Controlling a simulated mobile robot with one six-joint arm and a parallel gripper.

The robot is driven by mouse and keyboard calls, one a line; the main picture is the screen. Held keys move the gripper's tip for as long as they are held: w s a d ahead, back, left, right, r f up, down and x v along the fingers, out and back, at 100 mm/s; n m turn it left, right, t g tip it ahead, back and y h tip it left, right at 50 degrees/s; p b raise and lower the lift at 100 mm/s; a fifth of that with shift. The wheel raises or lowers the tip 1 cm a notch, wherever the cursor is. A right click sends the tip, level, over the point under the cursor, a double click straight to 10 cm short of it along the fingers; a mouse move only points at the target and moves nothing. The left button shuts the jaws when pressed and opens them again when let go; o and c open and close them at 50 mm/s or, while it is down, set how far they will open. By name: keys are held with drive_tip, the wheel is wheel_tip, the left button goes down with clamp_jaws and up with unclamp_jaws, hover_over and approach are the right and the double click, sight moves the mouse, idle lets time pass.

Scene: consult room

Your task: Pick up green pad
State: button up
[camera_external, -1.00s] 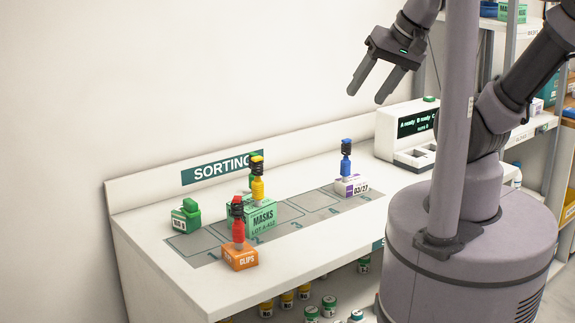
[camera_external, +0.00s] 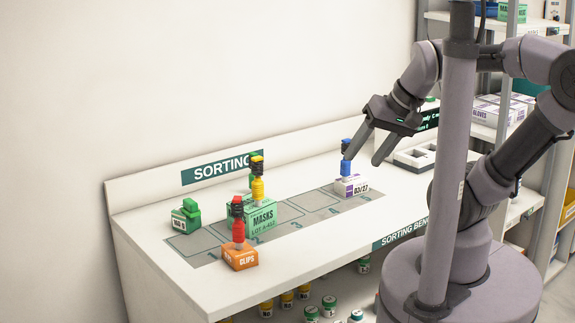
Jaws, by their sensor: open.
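A small green block (camera_external: 186,219) with a white label and a raised green top sits at the left end of the sorting bench, by slot 1. It is the likeliest green pad, but its label is too small to read. Another green piece (camera_external: 253,157) shows partly behind a yellow-and-black item on the green MASKS box (camera_external: 262,217). My gripper (camera_external: 362,161) is open and empty, pointing down-left over the bench's right part. Its left fingertip overlaps the blue item (camera_external: 346,167) in the picture; I cannot tell whether they touch. The green block is far to its left.
An orange CLIPS box (camera_external: 240,259) bears a red-and-black item (camera_external: 238,224). The blue item stands on a white-and-purple box (camera_external: 351,186). A display machine (camera_external: 412,153) stands behind my gripper. The bench's front strip (camera_external: 310,255) is clear, and a raised wall edges its back.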

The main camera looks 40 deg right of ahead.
drive_tip(key=shift+c, duration=0.5)
drive_tip(key=w+r+p, duration=0.3)
drive_tip(key=w+r, duration=0.1)
drive_tip(key=w, duration=0.1)
drive_tip(key=n+g+h+p, duration=0.1)
drive_tip(key=n+h+p, duration=0.1)
drive_tip(key=n+p, duration=0.25)
hover_over(192, 202)
drive_tip(key=s, duration=0.3)
wheel_tip(192, 202, down, 18)
drive_tip(key=b+x, duration=0.1)
drive_tip(key=x, duration=0.5)
drive_tip(key=shift+w+a, duration=0.1)
drive_tip(key=shift+w, duration=0.05)
drive_tip(key=shift+r, duration=0.15)
